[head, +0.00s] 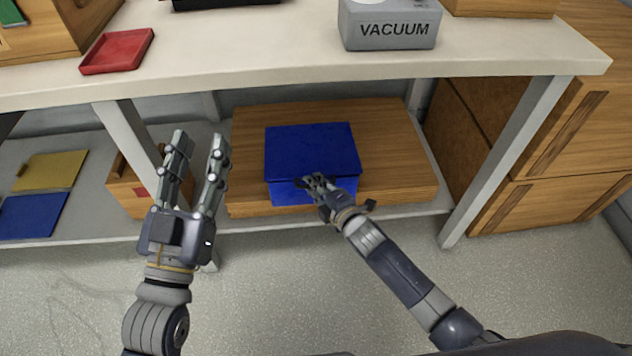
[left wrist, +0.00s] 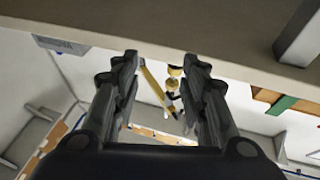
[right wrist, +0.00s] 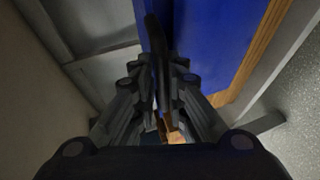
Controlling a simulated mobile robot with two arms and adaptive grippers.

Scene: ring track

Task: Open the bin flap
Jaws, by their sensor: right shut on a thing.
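A blue bin (head: 310,150) with a flat blue top sits on a wooden board on the lower shelf. It also shows in the right wrist view (right wrist: 215,40). My right gripper (head: 318,182) is at the bin's front, near the edge where top meets front face. In the right wrist view its fingers (right wrist: 160,75) are closed together on a thin dark piece beside the blue surface, seemingly the flap's handle. My left gripper (head: 197,145) is open and empty, raised left of the bin in front of the shelf. In the left wrist view its fingers (left wrist: 160,85) are apart.
The wooden board (head: 395,150) lies under the bin. The white worktop (head: 270,50) overhangs the shelf, with a red tray (head: 117,51) and a grey VACUUM box (head: 390,28) on it. A shelf leg (head: 510,160) stands at right, wooden drawers (head: 540,215) beyond it.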

